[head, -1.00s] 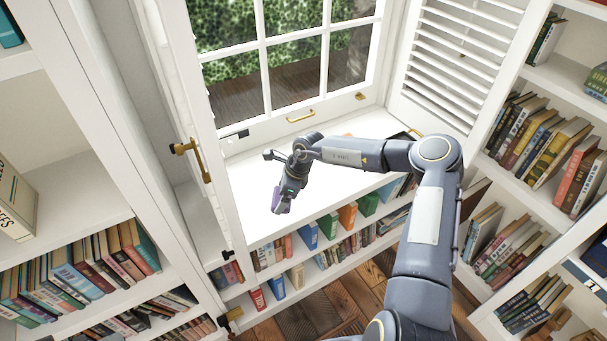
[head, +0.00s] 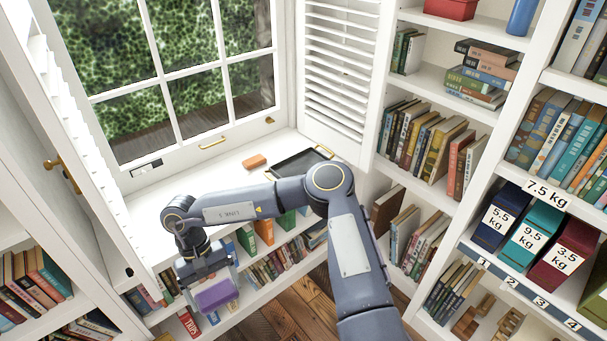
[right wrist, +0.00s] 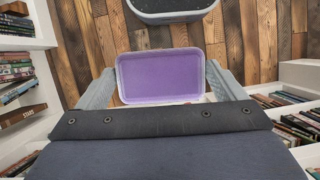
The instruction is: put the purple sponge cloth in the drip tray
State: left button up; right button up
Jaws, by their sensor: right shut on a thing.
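The purple sponge cloth (head: 216,294) is held in my right gripper (head: 212,284), out in front of the window-seat shelf edge and above the floor. In the right wrist view the cloth (right wrist: 160,77) shows as a flat purple rectangle between the two fingers. The drip tray (head: 291,164) is a dark, shallow tray with brass handles. It lies on the white sill at the right end, near the shutter, and my right arm hides part of its near side. The gripper is well left of the tray and nearer to me. My left gripper is out of view.
An orange block (head: 255,161) lies on the sill just left of the tray. The sill (head: 205,176) is otherwise mostly bare. Books fill the shelves below it and the right bookcase (head: 425,135).

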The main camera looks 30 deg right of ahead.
aim_at(301, 166)
jog(key=l, duration=0.4)
jog(key=k+l+u, duration=0.1)
jog(key=l, duration=0.25)
jog(key=k+l, duration=0.1)
jog(key=l, duration=0.3)
jog(key=i+l+u, duration=0.1)
jog(key=i+l, duration=0.3)
jog(key=i+l+u, duration=0.1)
jog(key=i+l, duration=0.3)
jog(key=l, duration=0.15)
